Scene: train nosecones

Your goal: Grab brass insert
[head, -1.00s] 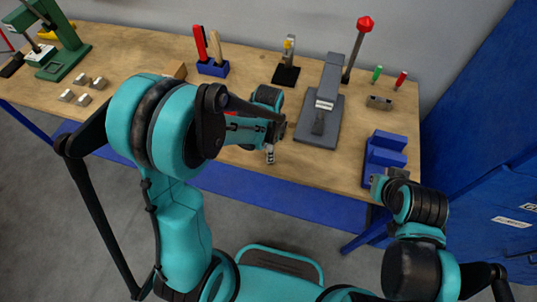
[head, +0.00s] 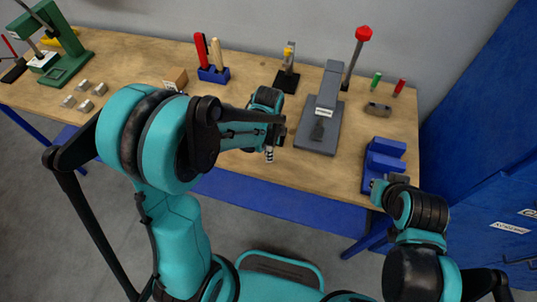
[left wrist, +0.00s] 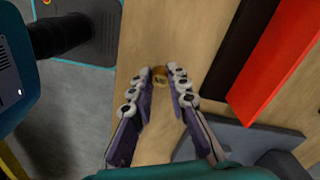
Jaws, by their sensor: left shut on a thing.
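The brass insert (left wrist: 160,76) is a small round brass-coloured piece in the left wrist view. It sits between the tips of my left gripper (left wrist: 160,83), which is shut on it. In the head view the left gripper (head: 269,153) points down at the front of the wooden bench, left of the grey press; the insert is too small to make out there. My right gripper (head: 378,190) is by the blue fixture (head: 383,160) at the bench's right front corner. Its fingers are too small and partly hidden to read.
The grey press (head: 319,125) stands right of the left gripper. Behind are a blue holder (head: 213,75) with red and wooden handles and a red-topped rod (head: 363,34). Several metal blocks (head: 84,86) and a green press (head: 68,65) are at left. A red object (left wrist: 290,60) shows in the wrist view.

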